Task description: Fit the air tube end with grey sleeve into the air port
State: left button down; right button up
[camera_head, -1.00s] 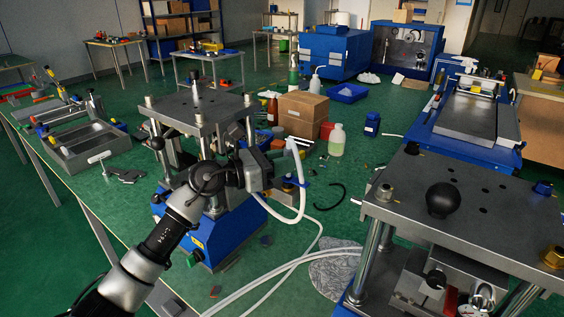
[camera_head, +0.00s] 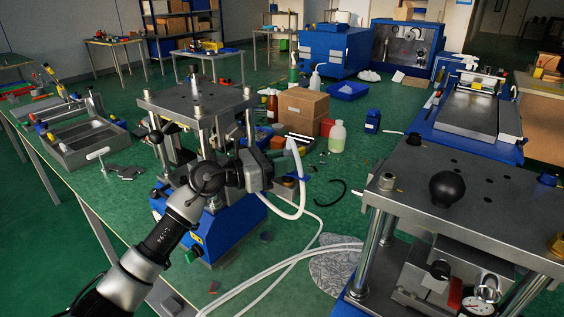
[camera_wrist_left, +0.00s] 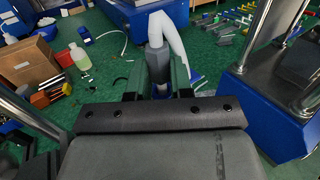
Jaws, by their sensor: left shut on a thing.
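My left gripper (camera_head: 284,170) is shut on the air tube end in front of the left press. In the left wrist view the gripper's green fingers (camera_wrist_left: 156,82) close on both sides of the grey sleeve (camera_wrist_left: 157,60). The white air tube (camera_wrist_left: 172,30) bends over above the sleeve. In the head view the white tube (camera_head: 300,163) loops down from the gripper, and its length lies across the green bench top. A blue part (camera_wrist_left: 162,89) shows low between the fingers. I cannot make out the air port with certainty. My right gripper is not in view.
The left press (camera_head: 197,103) stands behind my left arm. A second press (camera_head: 480,205) fills the right foreground. Cardboard boxes (camera_head: 302,106), bottles (camera_head: 337,137) and hand tools stand or lie farther back. Some green bench is clear between the presses.

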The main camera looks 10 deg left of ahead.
pick_arm(q)
jog(key=shift+r+p, duration=0.45)
jog(key=shift+p, duration=0.05)
jog(key=shift+f+b, duration=0.55)
jog(key=shift+b, duration=0.05)
dwell(1.5)
jog(key=c, duration=0.9)
grip_release()
jog(key=shift+f, duration=0.1)
jog(key=shift+s, duration=0.1)
